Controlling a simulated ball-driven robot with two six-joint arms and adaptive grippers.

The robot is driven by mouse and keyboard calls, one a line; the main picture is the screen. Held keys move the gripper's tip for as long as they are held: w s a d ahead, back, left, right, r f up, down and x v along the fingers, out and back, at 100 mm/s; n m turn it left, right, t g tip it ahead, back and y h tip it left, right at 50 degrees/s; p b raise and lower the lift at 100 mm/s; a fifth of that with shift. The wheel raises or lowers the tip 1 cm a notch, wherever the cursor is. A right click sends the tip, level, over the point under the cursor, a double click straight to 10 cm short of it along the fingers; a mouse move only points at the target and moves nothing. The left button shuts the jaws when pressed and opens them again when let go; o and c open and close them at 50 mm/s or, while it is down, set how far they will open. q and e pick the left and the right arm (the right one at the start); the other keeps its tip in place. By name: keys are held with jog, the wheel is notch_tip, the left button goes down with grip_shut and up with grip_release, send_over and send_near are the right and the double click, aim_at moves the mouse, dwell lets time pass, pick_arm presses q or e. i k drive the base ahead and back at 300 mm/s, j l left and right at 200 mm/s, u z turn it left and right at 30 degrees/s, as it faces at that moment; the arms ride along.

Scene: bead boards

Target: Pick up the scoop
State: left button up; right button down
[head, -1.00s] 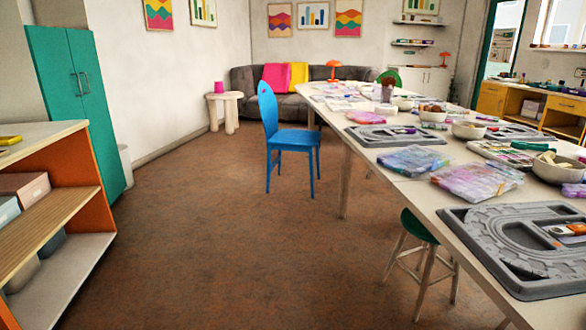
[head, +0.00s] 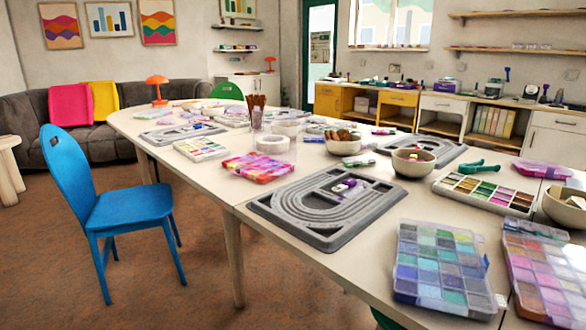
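I cannot pick out a scoop for certain in the head view. A grey bead board (head: 285,207) lies near the middle of the long table, with a small white and purple item (head: 346,187) on it, too small to name. Other grey bead boards lie farther back, one on the left (head: 160,137) and one on the right (head: 448,153). A green tool (head: 477,167), possibly pliers, lies by an open box of coloured beads (head: 487,193). Neither of my grippers is in view.
The long white table (head: 228,187) fills the middle and right. Clear bead boxes (head: 440,265), bowls (head: 412,167) and a cup of brown sticks (head: 257,116) stand on it. A blue chair (head: 130,207) stands left of it. The brown floor at lower left is free.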

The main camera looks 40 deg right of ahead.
aim_at(347, 184)
jog(key=i+j+z, duration=0.1)
jog(key=i, duration=0.5)
jog(key=i+j, duration=0.2)
jog(key=i, duration=0.4)
jog(key=i+j+z, duration=0.15)
jog(key=i, duration=0.45)
